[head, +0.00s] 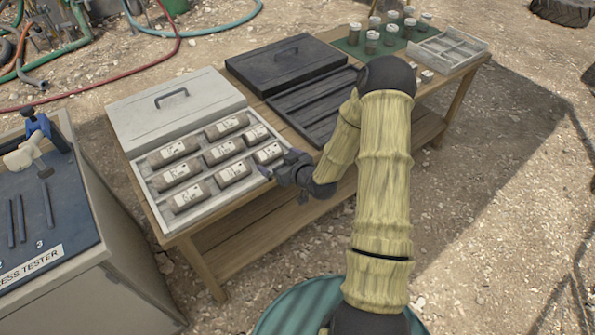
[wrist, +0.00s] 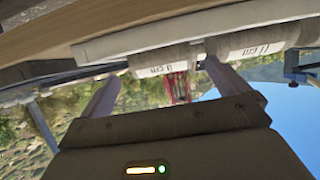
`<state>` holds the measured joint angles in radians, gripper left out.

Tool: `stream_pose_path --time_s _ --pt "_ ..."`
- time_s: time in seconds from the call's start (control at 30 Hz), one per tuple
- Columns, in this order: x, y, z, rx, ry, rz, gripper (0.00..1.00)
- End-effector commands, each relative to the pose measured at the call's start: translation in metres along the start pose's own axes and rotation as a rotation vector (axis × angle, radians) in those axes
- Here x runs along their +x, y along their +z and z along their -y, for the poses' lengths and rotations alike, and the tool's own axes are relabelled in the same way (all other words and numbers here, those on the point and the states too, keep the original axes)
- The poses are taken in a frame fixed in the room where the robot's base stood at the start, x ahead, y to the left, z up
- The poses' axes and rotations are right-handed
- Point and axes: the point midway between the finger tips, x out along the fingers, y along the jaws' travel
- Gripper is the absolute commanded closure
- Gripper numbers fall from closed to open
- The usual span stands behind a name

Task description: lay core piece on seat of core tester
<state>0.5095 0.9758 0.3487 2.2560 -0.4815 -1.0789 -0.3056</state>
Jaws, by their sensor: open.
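Several brown core pieces with white labels lie in rows in a shallow grey tray (head: 163,192); the nearest to my gripper is a core piece (head: 267,153) at the tray's right edge. My gripper (head: 277,171) is open beside that edge, with nothing seen between its fingers. In the wrist view the two fingers stand apart, and a labelled core piece (wrist: 157,68) and another core piece (wrist: 252,44) show just beyond the fingertips. The core tester (head: 45,235) stands at the left with a blue and beige fixture (head: 38,130) on top; I cannot make out its seat clearly.
Hoses (head: 95,84) lie behind. Gravel separates tester and table.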

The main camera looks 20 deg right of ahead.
Motion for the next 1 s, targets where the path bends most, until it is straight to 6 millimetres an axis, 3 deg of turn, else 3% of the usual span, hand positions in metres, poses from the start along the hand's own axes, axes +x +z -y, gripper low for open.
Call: stream_pose_path --time_s 0.3,0.5,1.0 --pt "-0.065 0.000 -0.001 0.001 0.002 0.002 0.00" --pt "-0.094 0.000 0.000 -0.001 0.001 0.000 0.00" --pt "-0.101 0.000 0.000 0.000 0.000 0.000 0.00"
